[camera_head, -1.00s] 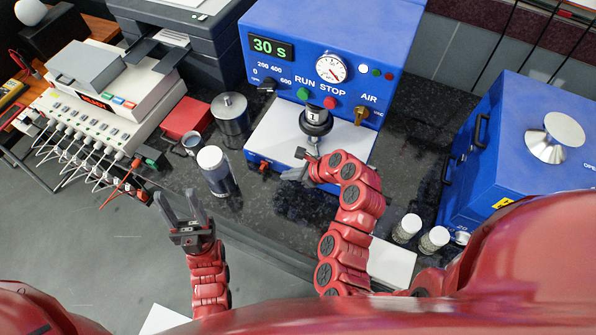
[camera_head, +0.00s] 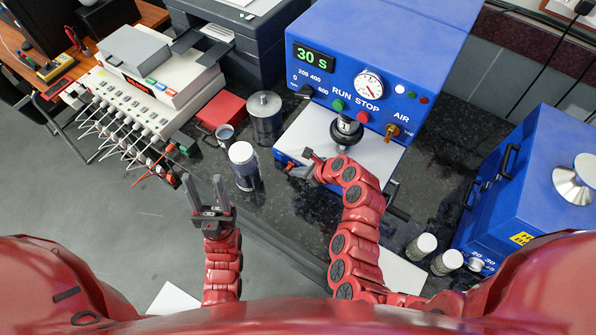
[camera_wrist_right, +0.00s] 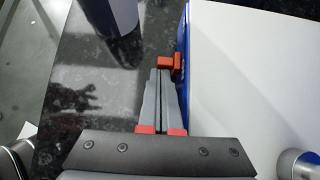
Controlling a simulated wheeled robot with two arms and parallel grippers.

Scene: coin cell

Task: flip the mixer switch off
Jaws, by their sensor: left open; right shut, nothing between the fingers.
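A small red switch (camera_head: 291,166) sits low at the front left of the base of a blue machine (camera_head: 400,50). It also shows in the right wrist view as a red block (camera_wrist_right: 170,63) on the blue side, its lever position unclear. My right gripper (camera_head: 300,172) is shut and empty beside the switch. In the right wrist view its grey fingertips (camera_wrist_right: 162,76) lie together just short of the red block; contact cannot be told. My left gripper (camera_head: 203,182) is open and empty, over the floor before the counter.
A white-lidded jar (camera_head: 244,165), a metal canister (camera_head: 264,115) and a red box (camera_head: 221,110) stand left of the machine. Two small jars (camera_head: 447,262) stand right of my right arm. A blue box (camera_head: 545,190) is at the right.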

